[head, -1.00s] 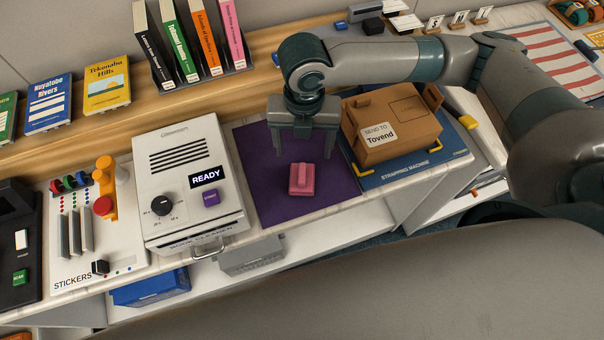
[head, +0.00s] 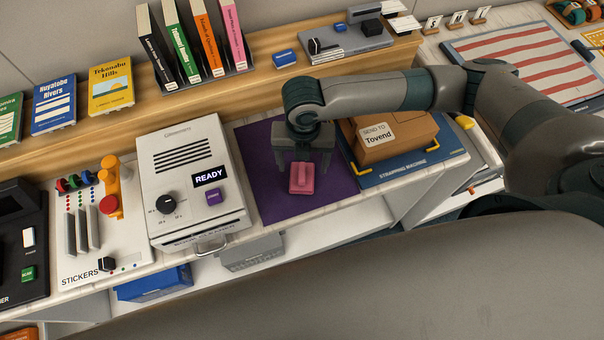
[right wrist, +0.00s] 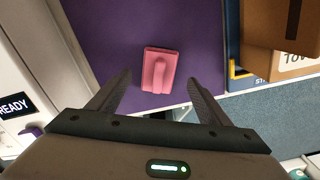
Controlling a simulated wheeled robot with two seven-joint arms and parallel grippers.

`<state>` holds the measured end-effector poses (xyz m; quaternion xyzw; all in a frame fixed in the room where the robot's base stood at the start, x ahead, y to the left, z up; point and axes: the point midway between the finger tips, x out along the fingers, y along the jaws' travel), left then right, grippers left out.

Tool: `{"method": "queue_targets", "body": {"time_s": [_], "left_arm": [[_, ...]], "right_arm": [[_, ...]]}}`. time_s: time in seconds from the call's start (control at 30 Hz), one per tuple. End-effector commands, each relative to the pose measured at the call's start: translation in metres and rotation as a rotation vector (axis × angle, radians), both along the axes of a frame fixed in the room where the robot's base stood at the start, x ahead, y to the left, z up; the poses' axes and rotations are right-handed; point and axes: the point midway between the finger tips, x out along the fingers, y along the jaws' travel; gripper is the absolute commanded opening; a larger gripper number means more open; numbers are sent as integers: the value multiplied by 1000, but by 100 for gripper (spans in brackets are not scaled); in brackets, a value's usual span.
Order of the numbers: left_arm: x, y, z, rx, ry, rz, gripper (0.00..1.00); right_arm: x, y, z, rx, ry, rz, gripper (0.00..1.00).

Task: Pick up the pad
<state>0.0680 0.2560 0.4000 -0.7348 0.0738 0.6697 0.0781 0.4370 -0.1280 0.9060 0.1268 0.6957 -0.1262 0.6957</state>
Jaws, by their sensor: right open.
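The pad is a small pink block with a raised grip (head: 302,179). It lies on a purple mat (head: 265,203) on the counter, and it also shows in the right wrist view (right wrist: 160,70). My right gripper (head: 304,170) points down over the mat, just above and behind the pad in the head view. In the right wrist view its two fingers (right wrist: 155,92) are spread wide with nothing between them, and the pad appears beyond the fingertips, roughly centred between them. My left gripper is not in view.
A white book cleaner (head: 185,135) reading READY stands left of the mat. A cardboard box (head: 412,130) sits on the blue strapping machine (head: 410,176) at the right. Several upright books stand on the wooden ledge behind. The mat around the pad is clear.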

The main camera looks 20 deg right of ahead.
Motion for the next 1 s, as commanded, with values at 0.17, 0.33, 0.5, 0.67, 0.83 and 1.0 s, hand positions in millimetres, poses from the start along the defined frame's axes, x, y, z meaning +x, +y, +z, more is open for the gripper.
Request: {"method": "queue_targets", "body": {"time_s": [0.17,0.33,0.5,0.67,0.83,1.0], "left_arm": [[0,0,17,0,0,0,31],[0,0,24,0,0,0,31],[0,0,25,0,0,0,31],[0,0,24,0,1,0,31],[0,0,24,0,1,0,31],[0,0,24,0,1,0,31]], "right_arm": [[-4,2,-16,-2,4,-2,72],[-4,4,-37,-1,3,-2,72],[-3,3,-46,-1,0,1,72],[-3,4,-46,-1,0,1,72],[-3,3,-46,-1,0,0,72],[-3,3,-46,-1,0,0,50]]}}
